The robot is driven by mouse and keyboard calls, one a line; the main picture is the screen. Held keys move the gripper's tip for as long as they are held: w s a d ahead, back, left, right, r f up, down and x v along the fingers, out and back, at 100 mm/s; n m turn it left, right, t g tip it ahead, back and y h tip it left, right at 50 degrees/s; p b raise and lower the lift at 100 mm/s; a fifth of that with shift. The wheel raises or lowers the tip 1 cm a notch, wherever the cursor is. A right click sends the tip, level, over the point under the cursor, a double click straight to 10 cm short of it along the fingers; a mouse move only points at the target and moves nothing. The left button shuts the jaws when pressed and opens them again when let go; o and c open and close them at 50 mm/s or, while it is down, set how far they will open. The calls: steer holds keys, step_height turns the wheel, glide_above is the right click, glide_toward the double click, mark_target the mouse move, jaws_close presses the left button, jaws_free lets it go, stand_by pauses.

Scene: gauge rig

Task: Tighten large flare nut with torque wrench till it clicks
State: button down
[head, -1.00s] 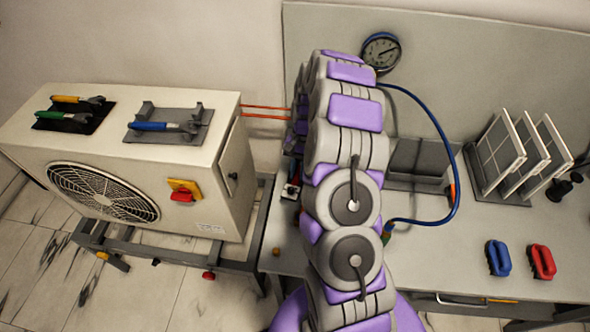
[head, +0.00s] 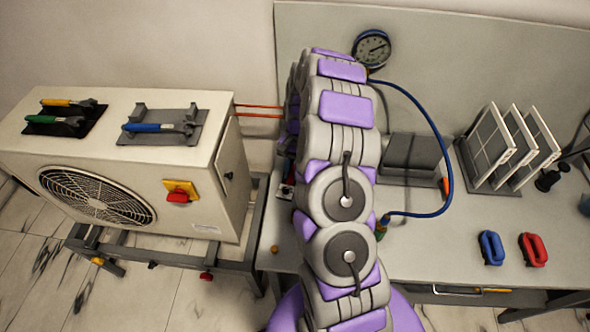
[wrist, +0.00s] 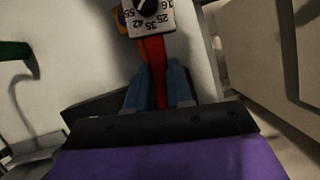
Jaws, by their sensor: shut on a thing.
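My gripper (wrist: 156,88) is shut on the red handle (wrist: 153,52) of the torque wrench, its blue-grey fingers on either side. The wrench's white dial plate (wrist: 150,18), with a black knob and numbers including 25, 35, 42 and 55, is at the top of the wrist view. In the head view the dial plate (head: 286,191) shows just left of my arm, above the gap between the outdoor unit (head: 200,190) and the bench. My arm hides the gripper there. I cannot make out the large flare nut or the wrench's jaw in either view.
Two copper lines (head: 258,110) run from the unit behind my arm. Wrenches with yellow, green (head: 55,120) and blue (head: 155,128) handles lie on the unit. A green part (wrist: 14,50) is at the wrist view's left.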

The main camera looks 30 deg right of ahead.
steer(key=shift+w+a, duration=0.2)
steer(key=shift+a, duration=0.05)
steer(key=shift+w+d, duration=0.15)
steer(key=shift+d, duration=0.05)
steer(key=shift+w+d, duration=0.2)
steer(key=shift+d, duration=0.5)
steer(key=shift+w+d, duration=0.2)
steer(key=shift+d, duration=0.45)
steer(key=shift+w+a+p, duration=0.1)
steer(key=shift+w+p, duration=0.1)
steer(key=shift+p, duration=0.1)
steer(key=shift+w+a+r, duration=0.1)
steer(key=shift+a, duration=0.3)
steer(key=shift+d, duration=0.6)
steer(key=shift+w+a, duration=0.1)
steer(key=shift+a, duration=0.45)
steer(key=shift+d+p, duration=0.4)
steer(key=shift+p, duration=0.1)
steer(key=shift+a, duration=0.25)
